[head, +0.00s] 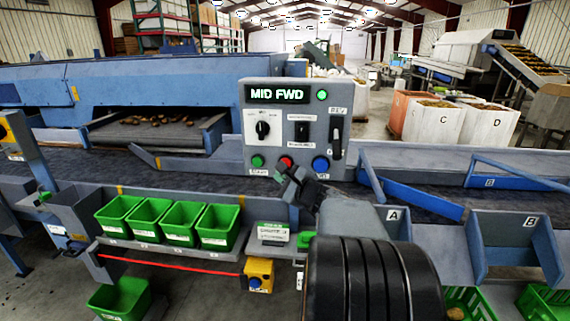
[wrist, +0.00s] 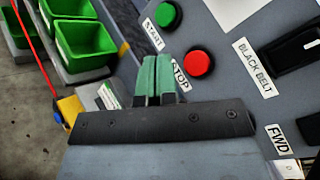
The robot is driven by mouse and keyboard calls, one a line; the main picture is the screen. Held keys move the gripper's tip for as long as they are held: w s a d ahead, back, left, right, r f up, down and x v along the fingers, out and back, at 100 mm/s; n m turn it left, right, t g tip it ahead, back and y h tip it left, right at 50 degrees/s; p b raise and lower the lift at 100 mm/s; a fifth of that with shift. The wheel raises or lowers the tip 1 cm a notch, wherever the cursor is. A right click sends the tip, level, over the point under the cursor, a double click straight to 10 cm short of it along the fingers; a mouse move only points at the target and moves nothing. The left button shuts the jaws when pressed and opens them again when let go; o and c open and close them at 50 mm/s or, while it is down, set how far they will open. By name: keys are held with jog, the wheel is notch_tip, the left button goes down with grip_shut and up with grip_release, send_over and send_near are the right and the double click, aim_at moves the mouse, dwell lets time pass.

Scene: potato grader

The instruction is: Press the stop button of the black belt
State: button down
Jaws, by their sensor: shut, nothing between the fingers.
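The control panel (head: 272,130) stands beyond the black belt (head: 100,172) in the head view, its display reading "MID FWD" with a green lamp lit. Its red stop button (head: 286,161) sits low, between a green start button (head: 257,161) and a blue button (head: 320,164). In the wrist view the red stop button (wrist: 199,63) is just right of my gripper's green fingertips, which partly cover the STOP label (wrist: 181,79). My gripper (wrist: 157,62) is shut and empty. In the head view my gripper (head: 284,177) is just below the red button; contact cannot be told.
The panel also carries a rotary knob (head: 263,130), a black switch (head: 302,131) and a lever (head: 337,140). Several green bins (head: 217,225) stand on a shelf at left. A yellow box with a blue button (head: 258,275) hangs below. Blue chutes lie at right.

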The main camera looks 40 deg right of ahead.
jog(key=shift+w+d, duration=1.75)
jog(key=shift+w, duration=0.05)
jog(key=shift+w+d+f, duration=0.1)
jog(key=shift+w, duration=0.05)
dwell(0.9)
jog(key=shift+w+d, duration=0.15)
jog(key=shift+d, duration=0.05)
jog(key=shift+w+d+b, duration=0.35)
dwell(0.9)
jog(key=shift+s+a, duration=0.1)
dwell(0.4)
jog(key=shift+s+a+b, duration=0.55)
